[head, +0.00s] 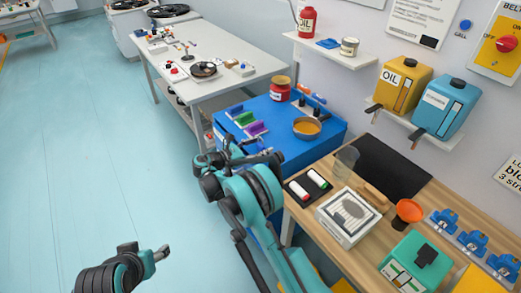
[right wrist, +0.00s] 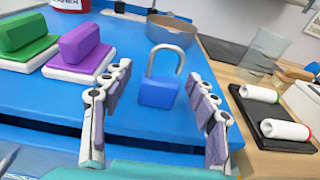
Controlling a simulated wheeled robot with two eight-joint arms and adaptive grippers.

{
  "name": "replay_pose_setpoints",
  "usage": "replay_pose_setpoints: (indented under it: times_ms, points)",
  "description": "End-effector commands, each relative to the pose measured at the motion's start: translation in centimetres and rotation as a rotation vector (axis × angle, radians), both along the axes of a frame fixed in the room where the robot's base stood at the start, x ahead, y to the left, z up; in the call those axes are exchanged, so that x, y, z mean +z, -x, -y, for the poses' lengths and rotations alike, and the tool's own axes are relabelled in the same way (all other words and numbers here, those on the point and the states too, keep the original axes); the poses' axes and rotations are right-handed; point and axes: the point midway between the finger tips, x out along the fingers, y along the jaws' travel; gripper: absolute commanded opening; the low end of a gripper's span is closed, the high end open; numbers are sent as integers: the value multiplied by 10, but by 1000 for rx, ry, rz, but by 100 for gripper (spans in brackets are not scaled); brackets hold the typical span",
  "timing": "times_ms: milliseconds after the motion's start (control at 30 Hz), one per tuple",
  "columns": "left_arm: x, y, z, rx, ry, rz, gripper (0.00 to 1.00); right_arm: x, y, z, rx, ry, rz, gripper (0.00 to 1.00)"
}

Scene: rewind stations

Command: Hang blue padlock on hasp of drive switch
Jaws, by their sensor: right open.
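The blue padlock (right wrist: 159,92) stands upright on the blue cabinet top in the right wrist view, its grey shackle up and seemingly open on the right side. My right gripper (right wrist: 160,112) is open and empty, its fingers left and right of the padlock on the near side. In the head view my right gripper (head: 262,150) is at the cabinet's near edge, and I cannot make out the padlock there. A red rotary switch (head: 507,44) on a yellow plate lettered "BELT" is on the wall at top right; its hasp is not clear. My left gripper (head: 152,254) is over the floor, its jaws unclear.
The blue cabinet (head: 335,133) also bears green and purple blocks (right wrist: 80,42) and a pan (head: 307,127). The wooden bench (head: 300,222) at right holds a filter box, a funnel and several blue parts. A white table (head: 235,52) stands behind. The left floor is clear.

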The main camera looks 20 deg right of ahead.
Motion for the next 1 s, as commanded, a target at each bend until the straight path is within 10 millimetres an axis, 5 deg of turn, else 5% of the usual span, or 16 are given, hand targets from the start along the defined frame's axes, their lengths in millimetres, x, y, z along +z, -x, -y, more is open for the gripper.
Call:
replay_pose_setpoints:
  times_ms: [200,400,767,1000]
  points:
    - [0,0,0,0,0,0,56,1,-1,1,1,0,0,56]
    - [0,0,0,0,0,0,56,1,0,1,1,0,1,3]
    - [1,0,0,0,0,0,56,3,0,1,1,0,1,3]
    - [13,0,0,0,0,0,56,29,0,1,1,0,1,3]
